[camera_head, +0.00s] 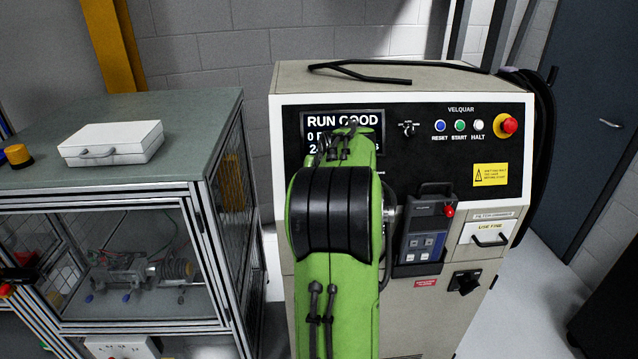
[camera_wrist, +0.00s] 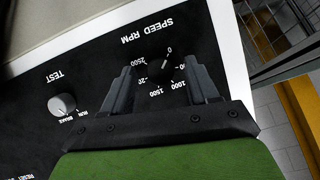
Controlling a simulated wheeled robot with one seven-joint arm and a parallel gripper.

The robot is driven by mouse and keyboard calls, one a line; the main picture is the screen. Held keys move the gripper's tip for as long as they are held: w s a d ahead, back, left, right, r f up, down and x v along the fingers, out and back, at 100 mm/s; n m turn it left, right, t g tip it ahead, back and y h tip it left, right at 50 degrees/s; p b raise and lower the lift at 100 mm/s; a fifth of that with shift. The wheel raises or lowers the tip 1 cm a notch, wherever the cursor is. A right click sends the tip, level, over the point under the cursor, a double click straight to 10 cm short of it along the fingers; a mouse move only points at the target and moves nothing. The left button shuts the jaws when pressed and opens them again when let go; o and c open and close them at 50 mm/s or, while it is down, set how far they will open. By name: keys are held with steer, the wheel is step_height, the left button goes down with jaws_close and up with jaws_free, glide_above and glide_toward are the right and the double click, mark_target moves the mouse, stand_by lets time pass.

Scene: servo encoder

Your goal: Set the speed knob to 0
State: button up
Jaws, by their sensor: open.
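The speed knob (camera_wrist: 161,70) is a small dark dial under the upside-down label SPEED RPM in the wrist view. Marks from 0 to 2500 ring it, with the 0 just above it. A light mark shows near its upper right side, but its exact setting is hard to tell. My gripper (camera_wrist: 164,72) is open, with one grey finger on each side of the knob. I cannot tell whether either finger touches it. In the head view my green arm hides the knob and the gripper.
A TEST knob (camera_wrist: 63,105) sits left of the gripper in the wrist view. The screen (camera_head: 343,120) reads RUN GOOD, its lower lines partly covered. Several buttons and a red emergency stop (camera_head: 509,125) sit to the right. A pendant (camera_head: 424,225) hangs below the panel.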

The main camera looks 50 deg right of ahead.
steer(key=p+v, duration=0.1)
steer(key=v, duration=1.4)
steer(key=shift+s+r, duration=0.15)
steer(key=shift+r, duration=0.05)
steer(key=shift+a, duration=0.25)
steer(key=w+a+f+n+y, duration=0.1)
steer(key=a+n+y, duration=0.15)
steer(key=a, duration=0.85)
steer(key=w+a+f+n+y, duration=0.1)
steer(key=a+f+n, duration=0.15)
steer(key=a, duration=0.75)
steer(key=s+a+f+n+y, duration=0.1)
steer(key=s+a+f+n, duration=0.4)
steer(key=s+a+f, duration=0.3)
steer(key=s+a, duration=0.3)
steer(key=a, duration=0.2)
steer(key=shift+n+g, duration=0.4)
steer(key=shift+f+y, duration=0.15)
steer(key=shift+y, duration=0.1)
